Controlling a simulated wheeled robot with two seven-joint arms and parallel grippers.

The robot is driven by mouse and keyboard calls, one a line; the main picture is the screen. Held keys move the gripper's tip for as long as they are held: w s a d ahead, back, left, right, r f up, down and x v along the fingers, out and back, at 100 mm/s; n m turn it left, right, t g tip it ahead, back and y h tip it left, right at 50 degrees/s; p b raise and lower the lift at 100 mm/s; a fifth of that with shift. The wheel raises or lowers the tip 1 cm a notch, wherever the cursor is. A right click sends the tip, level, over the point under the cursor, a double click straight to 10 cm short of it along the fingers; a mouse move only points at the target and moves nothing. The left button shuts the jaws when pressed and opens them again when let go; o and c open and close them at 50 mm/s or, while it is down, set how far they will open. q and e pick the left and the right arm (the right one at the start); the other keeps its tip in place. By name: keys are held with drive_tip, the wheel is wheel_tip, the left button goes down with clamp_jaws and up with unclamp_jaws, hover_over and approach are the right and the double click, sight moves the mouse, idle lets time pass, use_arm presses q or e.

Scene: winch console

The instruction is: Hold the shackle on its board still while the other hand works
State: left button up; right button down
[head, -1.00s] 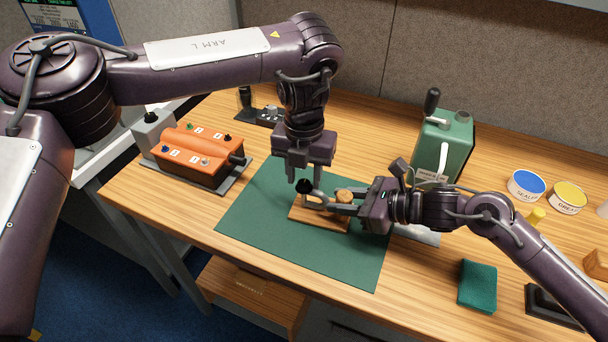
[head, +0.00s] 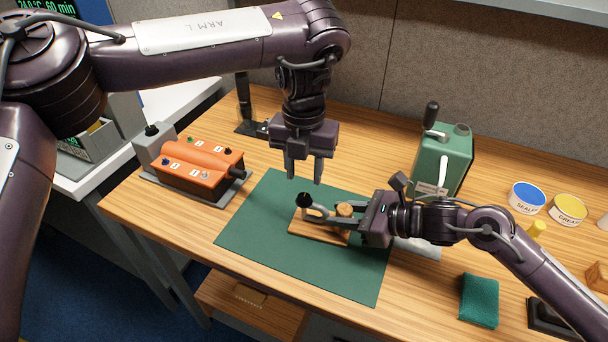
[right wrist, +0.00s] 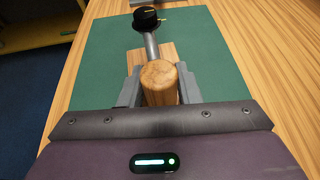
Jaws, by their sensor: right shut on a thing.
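The shackle (head: 318,213) is a grey metal piece with a black knob (head: 304,199) at its left end. It lies on a small wooden board (head: 318,229) with a round wooden post (head: 345,208). My right gripper (head: 342,215) is shut on the post from the right. In the right wrist view the post (right wrist: 159,82) stands between the two fingers, with the grey shaft and black knob (right wrist: 146,18) beyond it. My left gripper (head: 304,172) hangs above the black knob, fingers apart and empty, clear of the shackle. The shackle's right part is partly hidden by the post and fingers.
The board rests on a green mat (head: 340,273). An orange control box (head: 195,166) stands left, and a green winch-like unit (head: 443,158) stands behind right. Blue-lidded (head: 528,196) and yellow-lidded (head: 568,208) tins and a green pad (head: 479,298) lie right. The front of the mat is clear.

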idle(0.3)
drive_tip(key=c, duration=1)
unclamp_jaws()
